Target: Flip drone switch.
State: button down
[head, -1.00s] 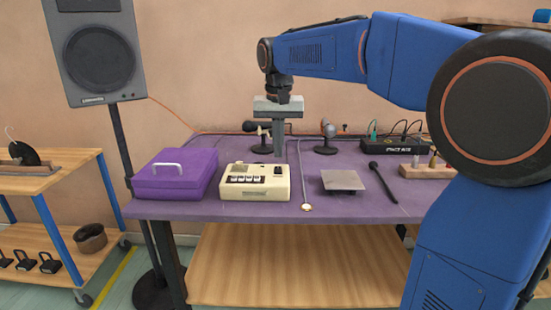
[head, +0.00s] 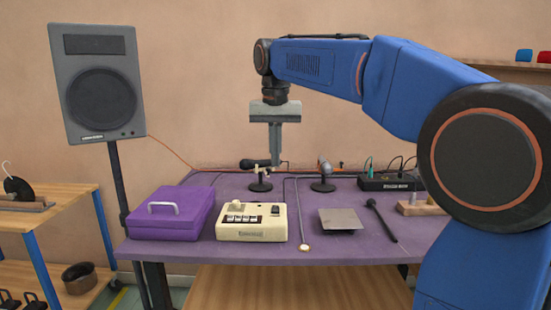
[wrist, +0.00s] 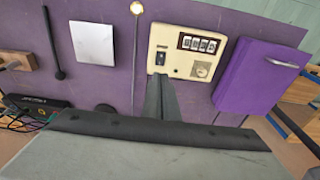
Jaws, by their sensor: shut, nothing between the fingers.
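A cream box (head: 252,223) stands near the front of the purple table, with a row of white-topped keys and a small black switch (head: 275,210) at its right. In the wrist view the box (wrist: 187,52) shows from above, and the black switch (wrist: 161,57) lies just beyond my fingertips. My gripper (head: 276,164) points down with its fingers closed together and empty. It is well above the table, and in the head view it appears above and behind the box. In the wrist view my gripper (wrist: 160,79) overlaps the box's near edge, apparently without touching.
A purple case (head: 172,213) stands left of the box. A cable with a round tip (head: 304,248), a grey plate (head: 339,219) and a black mallet (head: 381,220) lie to its right. Microphones (head: 323,178) and a black unit (head: 389,182) stand behind.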

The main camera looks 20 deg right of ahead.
aim_at(275, 209)
jog(key=shift+w+d+r, duration=0.1)
jog(key=shift+w+d, duration=0.05)
jog(key=shift+w, duration=0.6)
jog(key=f, duration=0.4)
jog(key=w+f, duration=0.1)
jog(key=f, duration=0.9)
jog(key=shift+w+d, duration=0.3)
jog(key=shift+f, duration=0.15)
jog(key=shift+s+a, duration=0.25)
jog(key=shift+s, duration=0.45)
